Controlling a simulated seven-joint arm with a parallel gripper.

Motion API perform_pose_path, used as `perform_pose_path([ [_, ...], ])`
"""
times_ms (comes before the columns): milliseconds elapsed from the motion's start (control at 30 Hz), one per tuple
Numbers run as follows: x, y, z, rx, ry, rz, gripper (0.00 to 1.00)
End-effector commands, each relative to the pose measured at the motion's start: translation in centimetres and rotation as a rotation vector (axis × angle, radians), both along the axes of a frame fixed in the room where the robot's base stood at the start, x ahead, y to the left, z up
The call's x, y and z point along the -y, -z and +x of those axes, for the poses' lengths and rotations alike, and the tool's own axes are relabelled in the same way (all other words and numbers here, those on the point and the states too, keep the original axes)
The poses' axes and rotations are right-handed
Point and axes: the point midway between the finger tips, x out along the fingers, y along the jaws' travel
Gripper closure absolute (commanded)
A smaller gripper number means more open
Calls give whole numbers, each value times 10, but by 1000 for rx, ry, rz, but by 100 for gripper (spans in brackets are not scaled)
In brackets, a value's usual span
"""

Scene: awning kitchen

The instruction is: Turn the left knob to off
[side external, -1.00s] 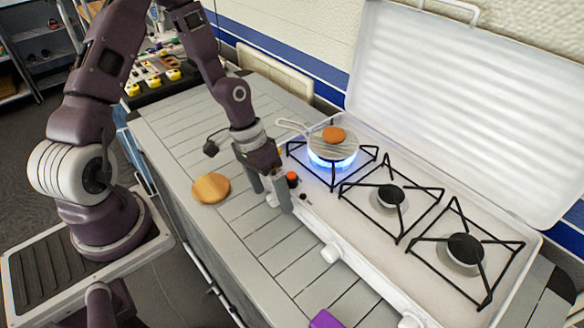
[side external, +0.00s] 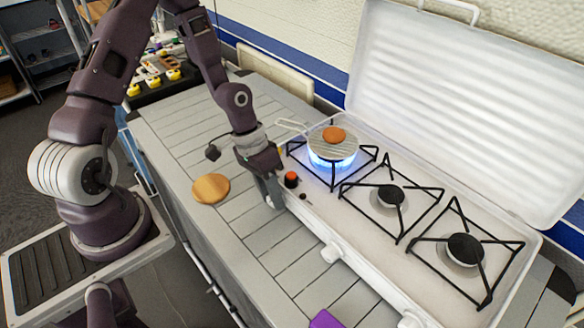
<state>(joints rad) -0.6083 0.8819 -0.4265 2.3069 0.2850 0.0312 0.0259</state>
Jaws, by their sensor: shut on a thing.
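The white stove (side external: 318,218) has its left burner lit with a blue flame (side external: 322,163). My gripper (side external: 272,193) points down at the front left edge of the stove, where the left knob sits. It is shut on the left knob, which the fingers almost wholly hide, so its angle cannot be read. The fingers now overlap in this view.
A pan (side external: 335,146) with a round brown patty (side external: 334,134) sits over the flame. A red-topped button (side external: 291,177) is just right of my gripper. The middle knob (side external: 331,252) is further along the front. A wooden disc (side external: 211,188) and purple item (side external: 326,319) lie on the counter.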

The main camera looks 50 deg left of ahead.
Motion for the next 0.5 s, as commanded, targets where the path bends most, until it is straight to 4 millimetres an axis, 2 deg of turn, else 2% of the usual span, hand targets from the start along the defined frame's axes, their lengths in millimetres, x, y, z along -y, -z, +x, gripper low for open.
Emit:
perform_pose_path([
  [133,1,0,0,0,3,7,99],
  [333,4,0,-1,0,12,160,99],
  [500,4,-1,0,-1,5,218,99],
])
